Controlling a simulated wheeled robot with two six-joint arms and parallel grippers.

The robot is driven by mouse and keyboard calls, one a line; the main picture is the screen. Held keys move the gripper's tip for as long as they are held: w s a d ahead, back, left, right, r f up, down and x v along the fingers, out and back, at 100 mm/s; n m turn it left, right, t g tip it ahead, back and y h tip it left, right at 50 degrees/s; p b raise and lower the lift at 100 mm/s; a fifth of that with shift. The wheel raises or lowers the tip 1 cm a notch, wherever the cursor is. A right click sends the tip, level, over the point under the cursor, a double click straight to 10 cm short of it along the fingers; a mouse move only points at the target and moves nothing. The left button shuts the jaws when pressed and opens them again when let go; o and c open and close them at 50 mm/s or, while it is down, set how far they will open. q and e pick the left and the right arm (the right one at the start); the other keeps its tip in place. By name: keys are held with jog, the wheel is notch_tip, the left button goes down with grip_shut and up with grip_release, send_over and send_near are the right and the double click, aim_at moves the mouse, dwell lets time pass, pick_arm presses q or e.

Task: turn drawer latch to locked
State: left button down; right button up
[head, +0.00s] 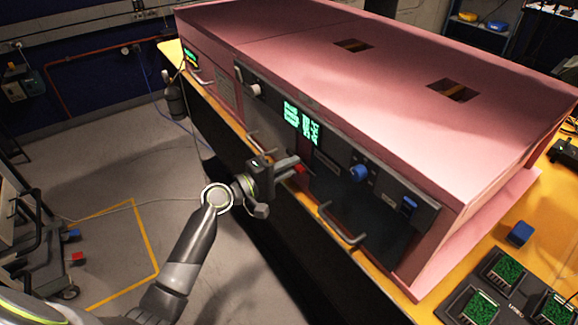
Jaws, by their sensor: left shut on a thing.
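My left gripper (294,166) reaches up to the dark front panel of the pink enclosure. It is shut on a small red piece at the panel, which looks like the drawer latch (299,169). The fingers hide most of this piece, so I cannot tell which way it is turned. A drawer front with a metal bar handle (343,226) lies to the lower right of the gripper. Another bar handle (262,146) is to its left. My right gripper is not in view.
The pink enclosure (290,45) stands on an orange-yellow bench (530,245). Its panel carries green displays (300,121), a blue knob (359,173), a blue switch (408,205) and a pale knob (254,90). Trays with green parts (503,270) lie at right.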

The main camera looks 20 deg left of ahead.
pick_arm(q)
jog(key=c, duration=1.5)
grip_release()
jog(key=shift+s+a, duration=0.1)
jog(key=shift+b+v, duration=2.95)
jog(key=shift+v, duration=5.65)
jog(key=shift+f, duration=0.1)
